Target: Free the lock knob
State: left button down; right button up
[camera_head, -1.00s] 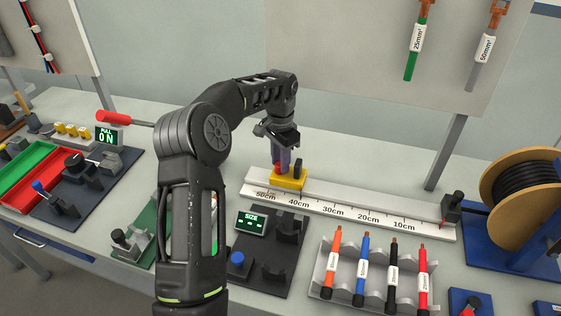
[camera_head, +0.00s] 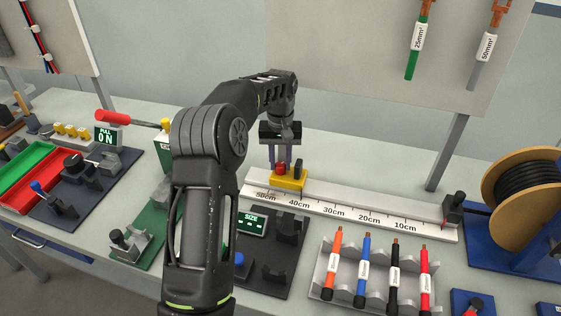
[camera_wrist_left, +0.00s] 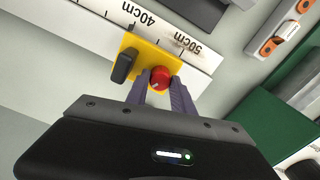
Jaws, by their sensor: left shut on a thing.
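The red lock knob (camera_head: 280,168) sits on a yellow slider block (camera_head: 289,183) on the white measuring rail (camera_head: 350,211). The block stands near the 40 to 50 cm marks, and a black handle (camera_head: 298,168) rises beside the knob. My left gripper (camera_head: 279,165) reaches down from above with its fingers on either side of the knob. In the left wrist view the red knob (camera_wrist_left: 160,77) lies between the two fingertips, and the gripper is shut on it. A small white line shows on the knob's face. My right gripper is not in view.
A black end stop (camera_head: 452,207) stands at the rail's right end beside a cable spool (camera_head: 520,185). A grey rack (camera_head: 372,282) of coloured cables and a dark SIZE station (camera_head: 265,260) stand in front of the rail. The bench behind the rail is clear.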

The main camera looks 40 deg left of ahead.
aim_at(280, 164)
pick_arm(q)
jog(key=n, duration=0.6)
dwell(0.4)
jog(key=c, duration=1.1)
grip_release()
jog(key=shift+r, duration=0.1)
notch_tip(280, 164, up, 8)
jog(key=shift+f, duration=0.15)
jog(key=shift+f, duration=0.1)
